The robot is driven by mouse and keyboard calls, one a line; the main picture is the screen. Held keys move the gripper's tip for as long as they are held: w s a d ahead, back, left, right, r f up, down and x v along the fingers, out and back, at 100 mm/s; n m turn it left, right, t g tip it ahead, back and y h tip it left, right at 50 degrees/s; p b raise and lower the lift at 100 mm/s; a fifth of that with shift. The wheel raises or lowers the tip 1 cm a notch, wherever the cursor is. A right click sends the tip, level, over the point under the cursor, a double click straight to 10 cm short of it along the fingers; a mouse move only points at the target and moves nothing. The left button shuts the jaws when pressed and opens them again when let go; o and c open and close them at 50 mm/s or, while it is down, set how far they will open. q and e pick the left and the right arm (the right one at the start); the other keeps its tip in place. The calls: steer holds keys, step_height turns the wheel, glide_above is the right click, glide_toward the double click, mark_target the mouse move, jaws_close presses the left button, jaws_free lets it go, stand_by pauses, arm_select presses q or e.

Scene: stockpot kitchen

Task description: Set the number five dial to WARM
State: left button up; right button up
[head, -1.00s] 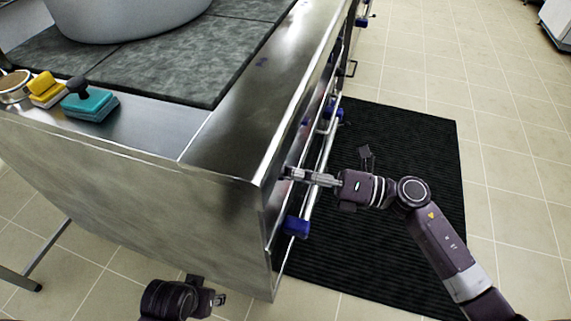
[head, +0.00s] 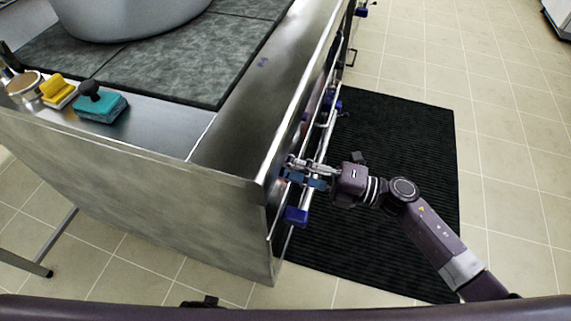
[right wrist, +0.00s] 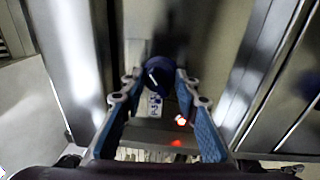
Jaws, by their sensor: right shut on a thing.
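The dial (right wrist: 158,72) is a round dark blue knob with a white pointer line, on the metal front panel in the right wrist view. A white label (right wrist: 155,106) sits just below it; I cannot read its marks surely. My right gripper (head: 292,172) reaches the front of the steel range from the right. In the right wrist view its blue-padded fingers stand on either side of the dial and are shut on it. In the head view the dial is hidden. Only a dark bit of my left gripper (head: 205,301) shows at the bottom edge; its fingers are hidden.
A small red light (right wrist: 176,143) glows below the dial. A teal scrubber (head: 101,106), a yellow scrubber (head: 58,92) and a large pot (head: 130,15) are on top. A black mat (head: 400,140) covers the floor.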

stand_by(0.4)
steer(key=o, duration=1.2)
steer(key=shift+d, duration=0.1)
steer(key=v, duration=1.2)
